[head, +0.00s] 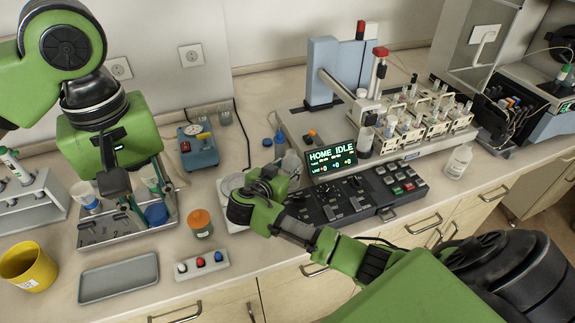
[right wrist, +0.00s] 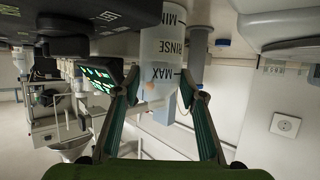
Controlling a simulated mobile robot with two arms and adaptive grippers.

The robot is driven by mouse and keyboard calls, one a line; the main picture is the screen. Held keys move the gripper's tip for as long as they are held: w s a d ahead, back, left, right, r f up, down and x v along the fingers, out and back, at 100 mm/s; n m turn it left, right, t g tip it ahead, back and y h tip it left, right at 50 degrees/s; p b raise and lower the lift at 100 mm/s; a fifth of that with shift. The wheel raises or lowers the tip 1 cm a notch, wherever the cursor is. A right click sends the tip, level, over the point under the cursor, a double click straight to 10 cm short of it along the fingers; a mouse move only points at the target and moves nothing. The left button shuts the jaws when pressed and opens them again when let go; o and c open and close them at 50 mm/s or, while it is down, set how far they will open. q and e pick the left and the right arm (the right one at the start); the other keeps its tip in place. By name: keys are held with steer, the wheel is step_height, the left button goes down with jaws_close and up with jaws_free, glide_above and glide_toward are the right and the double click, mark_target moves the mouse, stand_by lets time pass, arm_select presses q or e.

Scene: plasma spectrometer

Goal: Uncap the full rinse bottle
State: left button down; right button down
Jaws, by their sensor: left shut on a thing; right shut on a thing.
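A pale rinse bottle (right wrist: 163,55) marked RINSE, MIN and MAX appears upside down in the right wrist view, between my right gripper's fingers (right wrist: 160,88). The head view shows it as a whitish bottle (head: 291,163) left of the lit display, partly behind my right gripper (head: 268,176). That gripper is shut on it near its upper part. Its top is partly hidden, and I cannot tell whether a cap is on. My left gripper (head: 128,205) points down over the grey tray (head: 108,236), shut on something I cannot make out. A blue round piece (head: 157,214) is beside its fingers.
A second bottle (head: 457,160) stands right of the keypad panel (head: 398,182). An orange-lidded jar (head: 200,223), a switch box (head: 202,264), an empty grey tray (head: 119,277) and a yellow cup (head: 28,266) are nearby. The spectrometer's lit display (head: 332,160) is close to my right gripper.

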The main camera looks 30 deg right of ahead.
steer(key=c, duration=1.6)
jaws_free()
steer(key=shift+f, duration=0.1)
